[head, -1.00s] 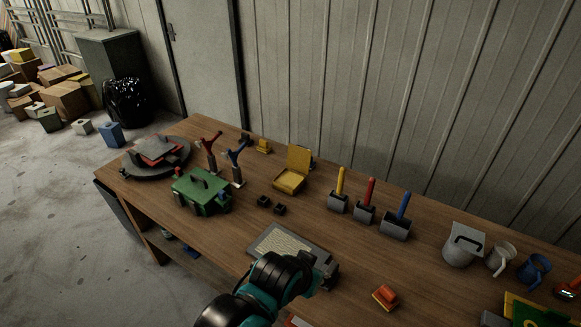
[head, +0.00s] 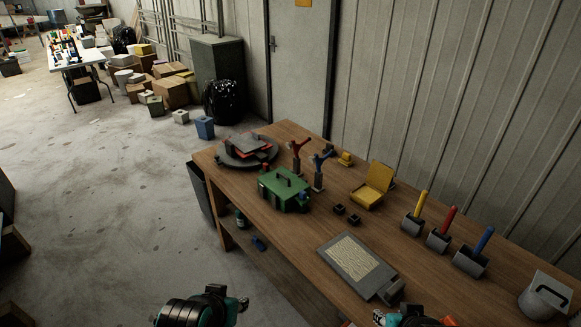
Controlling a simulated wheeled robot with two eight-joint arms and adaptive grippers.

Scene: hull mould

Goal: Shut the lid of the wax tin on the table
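The wax tin looks to be the yellow box (head: 366,199) at the back middle of the table (head: 310,235) in the head view. Its lid (head: 380,175) stands raised and tilted back on the wall side, so the tin is open. An arm part of my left arm (head: 205,306) shows at the bottom left, in front of the table, well short of the tin. A teal and black part of my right arm (head: 408,319) shows at the bottom edge. Fingertips of both grippers are too small or cut off to tell their state.
A green box (head: 285,188) and red and blue forked stands (head: 318,172) are left of the tin. Two small black blocks (head: 347,214) and a grey panel (head: 352,262) lie nearer. Several coloured-handled tools (head: 440,238) stand right.

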